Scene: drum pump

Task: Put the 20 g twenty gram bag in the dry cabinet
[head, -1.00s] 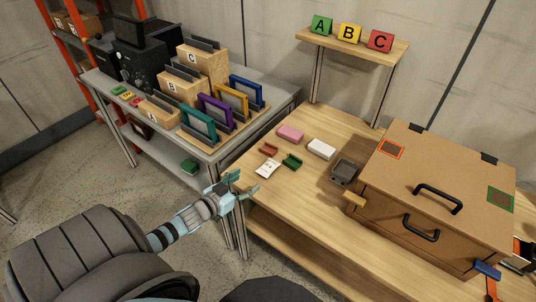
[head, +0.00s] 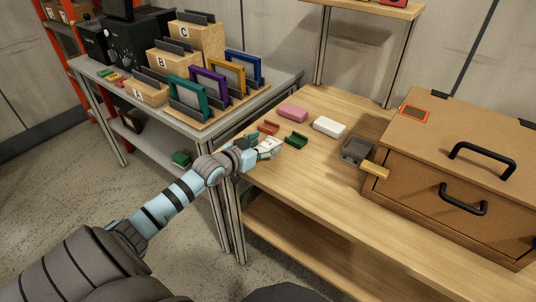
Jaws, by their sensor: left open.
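A small white bag (head: 269,145) with dark marks lies near the left edge of the wooden table; its label is too small to read. My left gripper (head: 262,146) is open, with its fingers at the bag and partly covering it. I cannot tell whether they touch it. A brown cabinet-like box (head: 430,222) with two black handles stands at the right of the table, shut; no label on it reads as the dry cabinet. My right gripper is not in view.
A red-brown piece (head: 268,128), a green piece (head: 296,141), a pink block (head: 293,112) and a white block (head: 329,126) lie close by. A grey device (head: 357,150) stands before the box.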

